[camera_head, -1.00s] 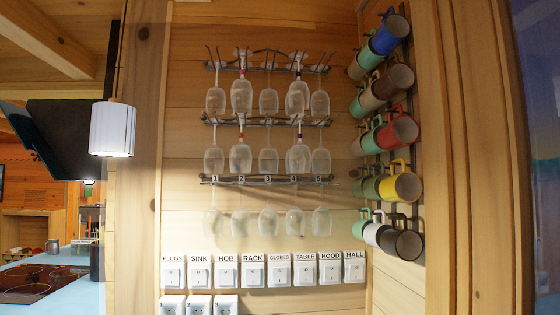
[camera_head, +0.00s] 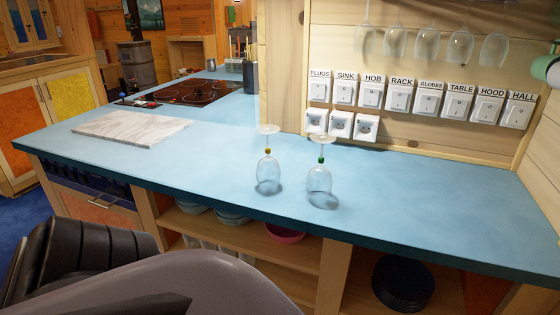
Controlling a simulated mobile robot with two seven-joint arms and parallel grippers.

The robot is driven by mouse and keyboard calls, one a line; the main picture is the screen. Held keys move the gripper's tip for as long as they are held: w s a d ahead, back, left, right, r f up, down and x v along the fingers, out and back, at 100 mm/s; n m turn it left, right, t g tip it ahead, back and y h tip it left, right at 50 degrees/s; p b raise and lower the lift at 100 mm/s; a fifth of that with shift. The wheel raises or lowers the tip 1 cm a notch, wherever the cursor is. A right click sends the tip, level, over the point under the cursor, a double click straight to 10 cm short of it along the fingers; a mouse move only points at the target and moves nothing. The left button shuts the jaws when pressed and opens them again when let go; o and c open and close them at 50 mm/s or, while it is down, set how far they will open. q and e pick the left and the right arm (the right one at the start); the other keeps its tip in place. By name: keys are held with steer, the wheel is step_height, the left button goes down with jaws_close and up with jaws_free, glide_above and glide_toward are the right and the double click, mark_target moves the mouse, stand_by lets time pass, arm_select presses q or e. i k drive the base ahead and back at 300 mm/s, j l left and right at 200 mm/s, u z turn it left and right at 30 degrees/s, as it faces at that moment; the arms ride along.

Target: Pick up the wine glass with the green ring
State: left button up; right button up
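The wine glass with the green ring (camera_head: 319,180) stands upside down on the blue counter, near its front edge. Its bowl is at the bottom, the green ring is on the stem, and the foot is on top. A second upside-down wine glass (camera_head: 268,172) with a yellow-orange ring stands just to its left. The two glasses are apart. Neither of my grippers shows in the head view.
The blue counter (camera_head: 420,205) is clear to the right of the glasses. A marble board (camera_head: 130,127) and a dark hob (camera_head: 190,91) lie to the left. Several glasses hang from a rack (camera_head: 428,42) above labelled switches. Open shelves with bowls (camera_head: 285,234) are below.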

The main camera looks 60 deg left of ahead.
mark_target(320, 181)
steer(key=u, duration=1.55)
